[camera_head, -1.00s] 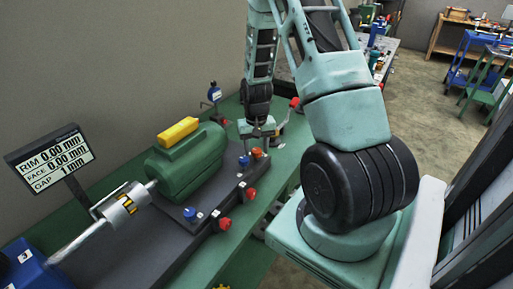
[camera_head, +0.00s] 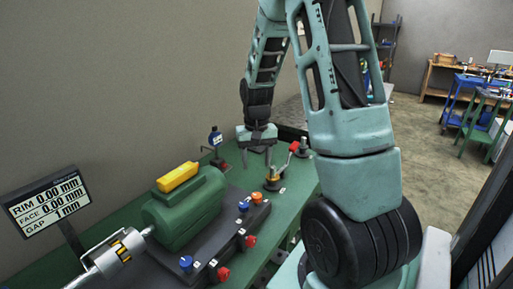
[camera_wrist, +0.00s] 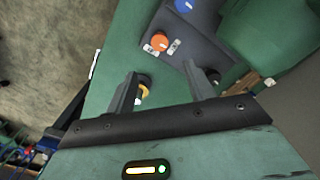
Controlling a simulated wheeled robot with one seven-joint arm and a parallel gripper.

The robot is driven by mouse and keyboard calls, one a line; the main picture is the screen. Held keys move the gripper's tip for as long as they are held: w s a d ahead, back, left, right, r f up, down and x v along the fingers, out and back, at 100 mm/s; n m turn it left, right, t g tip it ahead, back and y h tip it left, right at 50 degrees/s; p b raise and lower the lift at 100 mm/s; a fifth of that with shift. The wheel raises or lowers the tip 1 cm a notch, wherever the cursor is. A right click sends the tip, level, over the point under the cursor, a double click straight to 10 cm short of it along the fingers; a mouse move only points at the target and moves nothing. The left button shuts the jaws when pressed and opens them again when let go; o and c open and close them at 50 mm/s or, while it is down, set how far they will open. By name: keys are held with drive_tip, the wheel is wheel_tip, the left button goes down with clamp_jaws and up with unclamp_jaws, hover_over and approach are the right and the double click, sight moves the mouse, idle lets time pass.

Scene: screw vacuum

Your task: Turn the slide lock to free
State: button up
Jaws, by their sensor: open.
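My gripper (camera_head: 257,158) is open and empty above the green bench, pointing down. In the wrist view its two fingers (camera_wrist: 160,69) are spread apart. A small yellow-and-black fitting (camera_head: 273,179) stands on the bench just below and right of the fingers in the head view. In the wrist view a yellow and black piece (camera_wrist: 142,93) shows beside the left finger, partly hidden by it. A red-handled lever (camera_head: 293,147) stands to its right. No part is clearly labelled as the slide lock, and I cannot tell its setting.
A green motor (camera_head: 185,212) with a yellow top sits on a dark base, with orange (camera_head: 257,198), blue (camera_head: 186,262) and red (camera_head: 223,274) knobs along its edge. A readout sign (camera_head: 47,203) is at left.

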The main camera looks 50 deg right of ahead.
drive_tip(key=shift+r, duration=2.4)
